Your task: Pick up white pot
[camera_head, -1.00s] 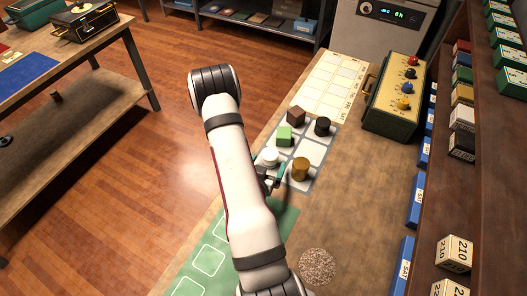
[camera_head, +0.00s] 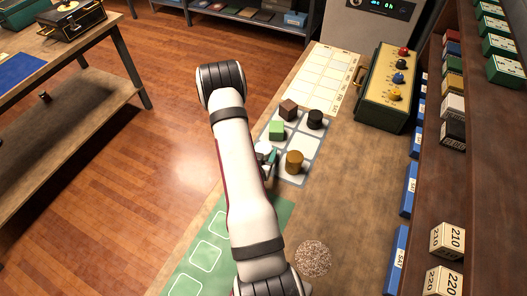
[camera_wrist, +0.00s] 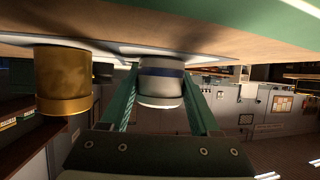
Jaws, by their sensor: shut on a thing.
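The white pot (camera_head: 264,147) is a small round piece at the left of the grid mat in the head view, partly hidden by my gripper. In the wrist view, which looks upside down, the white pot (camera_wrist: 161,88) has a blue-grey band and sits between the two green fingers. My gripper (camera_head: 270,159) is shut on the white pot, one finger on each side (camera_wrist: 161,95). The pot is at or very close to the mat surface; I cannot tell whether there is a gap.
A gold cylinder (camera_head: 294,162) stands close to the right of my gripper. A green cube (camera_head: 276,130), a brown cube (camera_head: 289,110) and a black cylinder (camera_head: 315,119) stand farther back on the mat (camera_head: 304,147). A green box with knobs (camera_head: 385,95) is at the back right.

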